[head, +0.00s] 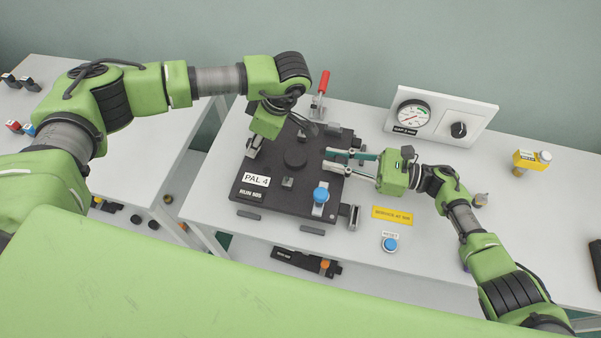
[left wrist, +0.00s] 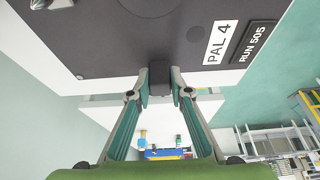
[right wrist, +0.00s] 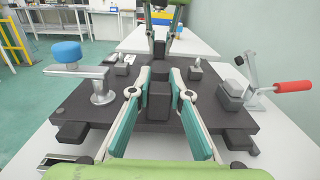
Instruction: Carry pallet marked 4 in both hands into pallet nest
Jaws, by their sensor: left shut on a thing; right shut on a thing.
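The pallet marked PAL 4 (head: 245,205) is a dark flat plate, roughly level above the white table. It carries a round boss, small blocks and a blue-knobbed clamp (head: 320,197). My left gripper (head: 256,145) is shut on a dark grip block at the pallet's left edge, seen in the left wrist view (left wrist: 160,74). My right gripper (head: 328,159) is shut on the opposite grip block, seen in the right wrist view (right wrist: 159,98). Dark pads (head: 312,231) show under the pallet's edge, perhaps of the nest. I cannot tell whether the pallet touches them.
A red-handled toggle clamp (head: 320,95) stands behind the pallet. A gauge panel (head: 440,115) is at the back right. A yellow label (head: 392,215) and a blue button (head: 389,244) lie right of the pallet. Another table (head: 150,165) stands left, across a gap.

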